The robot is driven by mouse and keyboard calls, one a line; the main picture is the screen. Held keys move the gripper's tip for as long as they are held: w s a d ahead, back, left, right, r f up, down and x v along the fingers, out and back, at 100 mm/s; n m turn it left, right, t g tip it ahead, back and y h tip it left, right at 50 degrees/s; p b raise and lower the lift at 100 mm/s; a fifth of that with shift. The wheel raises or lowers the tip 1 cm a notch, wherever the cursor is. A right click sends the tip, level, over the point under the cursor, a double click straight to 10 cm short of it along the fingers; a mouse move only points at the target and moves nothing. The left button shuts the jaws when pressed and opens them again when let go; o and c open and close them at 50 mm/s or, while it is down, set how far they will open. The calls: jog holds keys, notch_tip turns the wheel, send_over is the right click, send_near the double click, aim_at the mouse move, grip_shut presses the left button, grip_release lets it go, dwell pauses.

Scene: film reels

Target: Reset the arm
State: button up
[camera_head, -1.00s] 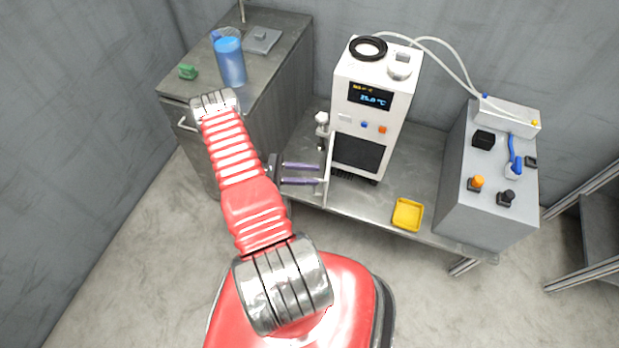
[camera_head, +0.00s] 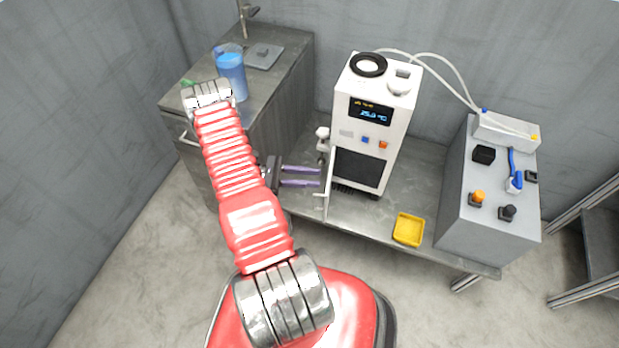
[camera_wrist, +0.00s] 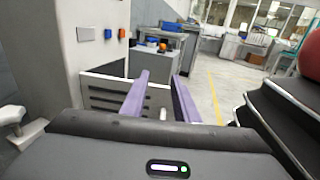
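My gripper (camera_head: 317,176) is at the end of my red arm, left of the white machine (camera_head: 372,115) and beside its lower front in the head view. Its two purple fingers point right and stand apart, with nothing between them. The wrist view also shows the open fingers (camera_wrist: 160,76), with the machine's pale side and dark grille at the left. I cannot tell whether a finger touches the thin white edge near the tips.
A blue jug (camera_head: 231,76) stands on the sink cabinet (camera_head: 285,50), behind my arm's upper joint. A green object (camera_head: 187,83) is partly hidden by that joint. A yellow tray (camera_head: 408,229) lies on the metal table (camera_head: 352,208). A grey control box (camera_head: 455,205) stands right.

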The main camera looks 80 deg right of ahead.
dwell(0.5)
jog(key=w+a+r+m+t, duration=0.2)
jog(key=w+a+r+t, duration=0.5)
jog(key=w+r, duration=0.45)
jog(key=w+a+r+m+t, duration=0.1)
jog(key=w+a+r+t, duration=0.3)
jog(key=w+a+r, duration=0.8)
jog(key=a+r+t+y, duration=0.1)
jog(key=a+r+t, duration=0.3)
jog(key=a, duration=0.4)
jog(key=s+a+r+t+y, duration=0.1)
jog(key=a+r+t, duration=0.3)
jog(key=a+r, duration=0.3)
jog(key=s+a+r+n+t+y, duration=0.1)
jog(key=a+r+t, duration=0.3)
jog(key=a, duration=0.6)
notch_tip(320, 180, up, 2)
jog(key=shift+s+a+r, duration=0.1)
jog(key=shift+s+a, duration=0.15)
jog(key=shift+a, duration=0.15)
jog(key=shift+d, duration=0.2)
